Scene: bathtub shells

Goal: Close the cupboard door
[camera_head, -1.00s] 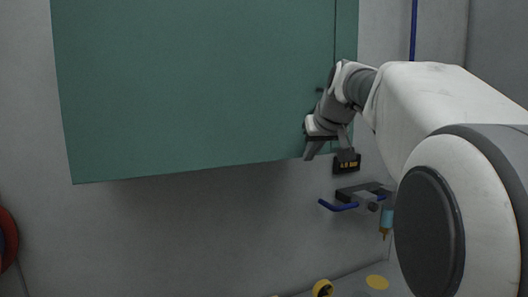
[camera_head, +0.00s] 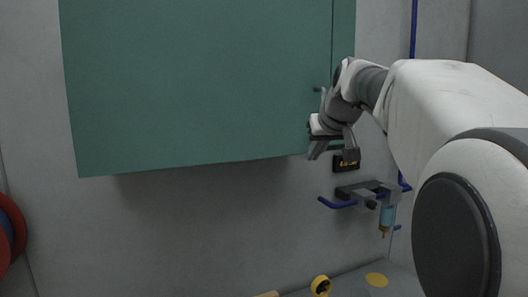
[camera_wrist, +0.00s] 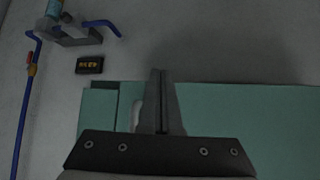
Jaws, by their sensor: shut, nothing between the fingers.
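The green cupboard hangs on the grey wall, its broad door (camera_head: 200,85) filling the upper left of the head view. A vertical seam separates the door from a narrow green strip (camera_head: 344,40) on its right. The door looks closed or nearly so; I cannot tell whether a small gap remains. A small dark knob (camera_head: 317,89) sits near its right edge. My gripper (camera_head: 313,156) is shut and empty at the door's lower right corner; contact is unclear. In the wrist view, its fingers (camera_wrist: 161,75) are together in front of the green door (camera_wrist: 250,115), near the seam.
A black label plate (camera_head: 346,162) and a bracket with a blue handle (camera_head: 338,203) are on the wall below the cupboard's right end. A yellow tape roll (camera_head: 320,286) lies below. A red reel (camera_head: 10,235) is at far left.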

